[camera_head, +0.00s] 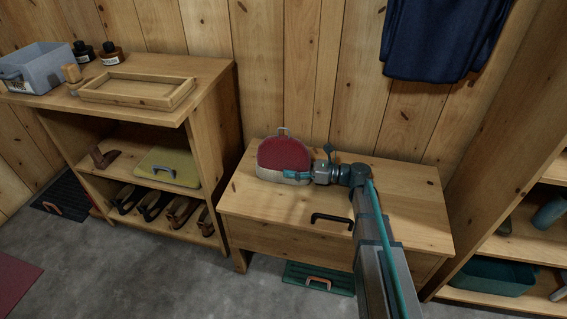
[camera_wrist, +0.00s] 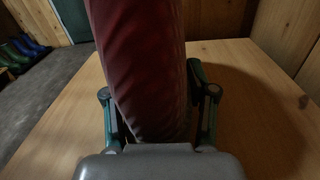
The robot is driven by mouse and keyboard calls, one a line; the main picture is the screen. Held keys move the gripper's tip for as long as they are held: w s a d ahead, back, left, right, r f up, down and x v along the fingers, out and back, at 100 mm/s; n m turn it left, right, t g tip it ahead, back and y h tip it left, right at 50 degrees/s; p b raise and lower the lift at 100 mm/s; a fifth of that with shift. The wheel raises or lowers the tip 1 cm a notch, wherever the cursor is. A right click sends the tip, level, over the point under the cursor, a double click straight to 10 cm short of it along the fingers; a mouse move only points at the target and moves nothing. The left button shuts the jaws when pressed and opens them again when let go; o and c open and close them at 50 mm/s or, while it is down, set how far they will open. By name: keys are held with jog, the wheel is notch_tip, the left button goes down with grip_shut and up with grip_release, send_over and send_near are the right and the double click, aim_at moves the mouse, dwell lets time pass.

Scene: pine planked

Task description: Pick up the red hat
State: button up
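The red hat (camera_head: 284,155), with a pale lower edge and a small grey loop at its top, is upright at the left end of the wooden bench (camera_head: 405,205). My gripper (camera_head: 295,175) reaches it from the right, low on its side. In the wrist view the hat (camera_wrist: 142,65) fills the middle, between the two fingers of my gripper (camera_wrist: 155,110). The fingers lie very near its sides. Their tips are partly hidden, so I cannot tell whether they press on it. I cannot tell whether its underside touches the bench.
The bench has a black handle (camera_head: 331,219) at the front. A shelf unit (camera_head: 205,75) at left holds a wooden tray (camera_head: 140,103), a grey bin (camera_head: 38,72) and shoes. Dark blue cloth (camera_head: 440,40) hangs above right. Another shelf (camera_head: 520,245) stands at right. The bench top is otherwise clear.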

aim_at(292, 159)
jog(key=c, duration=0.5)
jog(key=shift+r, duration=0.1)
jog(key=shift+r+p, duration=0.45)
jog(key=shift+r, duration=0.05)
notch_tip(292, 159, up, 2)
jog(key=shift+r+p, duration=0.25)
jog(key=shift+p, duration=0.55)
jog(key=s+r+p, duration=0.1)
jog(key=s+r, duration=0.2)
jog(key=s, duration=0.1)
jog(key=s+a+r+p, duration=0.1)
jog(key=s+r+p, duration=0.1)
jog(key=s, duration=0.3)
jog(key=s+a+r+p, duration=0.1)
jog(key=s+r+p, duration=0.1)
jog(key=s+r, duration=0.2)
jog(key=shift+s+r, duration=0.15)
jog(key=shift+s, duration=0.3)
